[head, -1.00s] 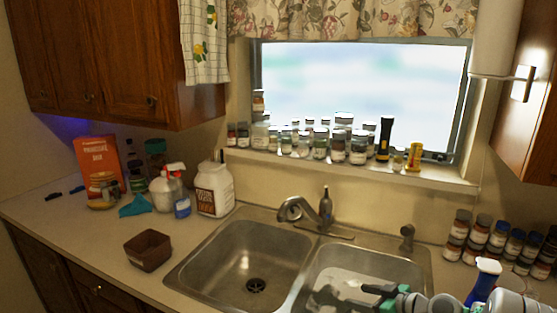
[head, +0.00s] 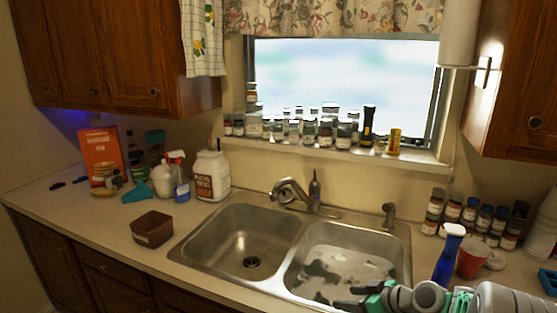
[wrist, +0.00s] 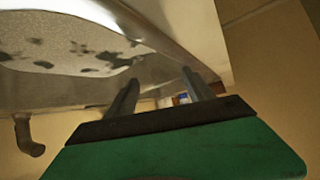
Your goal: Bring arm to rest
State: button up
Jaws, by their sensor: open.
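My gripper (head: 350,297) is at the bottom of the head view, over the front edge of the right sink basin (head: 345,255). Its two fingers are apart with nothing between them. In the wrist view, my gripper (wrist: 160,88) shows two dark, parted fingers in front of a green body. The speckled basin floor (wrist: 60,50) and the metal sink rim fill the upper left of that view. My arm runs from the gripper to the lower right of the head view.
A brown box (head: 152,229) sits left of the sink. The faucet (head: 292,192) rises behind the basins. The left basin (head: 240,245) is empty.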

jog(key=s+a+g+h+b, duration=0.1)
jog(key=s, duration=0.1)
jog(key=s+a+m+g+h+b, duration=0.1)
jog(key=s+a, duration=0.1)
jog(key=s+a+m+h+b, duration=0.1)
jog(key=s+a, duration=0.1)
jog(key=s, duration=0.1)
jog(key=shift+s+a+g, duration=0.1)
jog(key=shift+g, duration=0.3)
jog(key=s+m+g+h+b, duration=0.1)
jog(key=s+m+h+b, duration=0.3)
jog(key=s, duration=1)
jog(key=shift+s+a+f+m+g, duration=0.2)
jog(key=shift+f+m+g, duration=0.1)
jog(key=shift+m, duration=0.2)
